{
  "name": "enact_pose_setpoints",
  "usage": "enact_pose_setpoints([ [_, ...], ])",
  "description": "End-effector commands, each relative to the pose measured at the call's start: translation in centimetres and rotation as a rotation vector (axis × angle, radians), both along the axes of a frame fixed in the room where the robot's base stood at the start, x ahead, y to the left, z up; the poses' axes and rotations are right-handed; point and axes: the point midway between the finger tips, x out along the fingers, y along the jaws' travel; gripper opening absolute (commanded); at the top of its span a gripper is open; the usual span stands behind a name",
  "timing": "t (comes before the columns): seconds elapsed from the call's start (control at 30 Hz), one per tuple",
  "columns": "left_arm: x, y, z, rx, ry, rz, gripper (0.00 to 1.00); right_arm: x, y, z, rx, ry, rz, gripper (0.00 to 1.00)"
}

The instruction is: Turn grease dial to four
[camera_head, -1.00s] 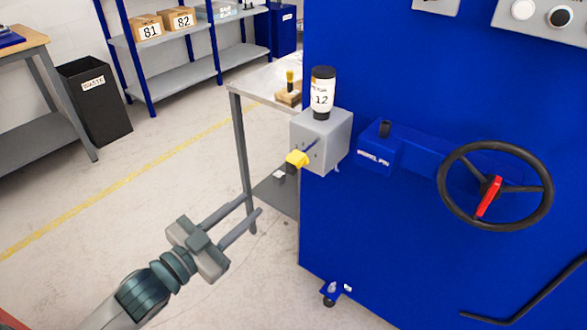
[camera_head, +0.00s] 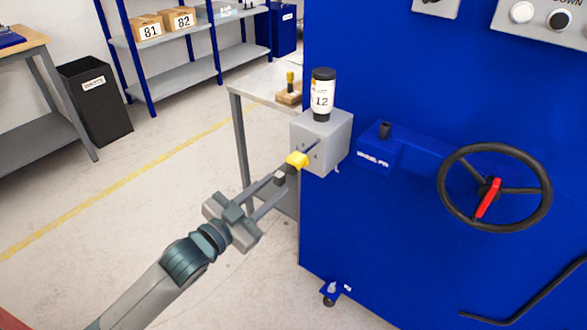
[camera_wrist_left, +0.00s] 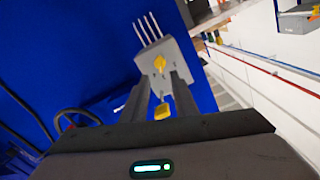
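The grey grease box (camera_head: 332,135) is fixed to the blue machine's left edge, with a black-capped bottle (camera_head: 322,95) marked 12 on top. A yellow knob (camera_head: 297,159) sticks out of its near left side. My left gripper (camera_head: 284,178) points at the knob from the lower left, fingers apart, tips just short of it. A small dark block (camera_head: 279,179) shows by the tips. In the left wrist view, one yellow part (camera_wrist_left: 160,64) is on the box face and another yellow piece (camera_wrist_left: 162,111) shows between the fingers. Dial marks are unreadable. My right gripper is not in view.
The blue machine (camera_head: 400,250) fills the right side, with a black handwheel (camera_head: 495,225) and a blue bracket (camera_head: 378,153) beside the box. A grey side table (camera_head: 262,83) stands behind the box.

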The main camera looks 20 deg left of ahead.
Motion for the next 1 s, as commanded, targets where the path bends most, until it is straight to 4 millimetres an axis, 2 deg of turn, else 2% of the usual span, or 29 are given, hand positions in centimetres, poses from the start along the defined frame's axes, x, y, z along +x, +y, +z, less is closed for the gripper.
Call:
enact_pose_setpoints([
  [0.3,4.9,-1.8,0.1,-0.003,-0.001,-0.001,0.26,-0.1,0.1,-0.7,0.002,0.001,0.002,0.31],
  [0.5,7.2,-2.6,0.0,-0.001,-0.001,0.000,0.26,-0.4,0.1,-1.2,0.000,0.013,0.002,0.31],
  [0.7,8.2,-3.0,0.0,-0.001,0.000,0.000,0.26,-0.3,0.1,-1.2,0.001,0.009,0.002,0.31],
  [1.0,8.2,-3.0,0.0,-0.001,0.001,-0.001,0.26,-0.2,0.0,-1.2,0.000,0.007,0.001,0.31],
])
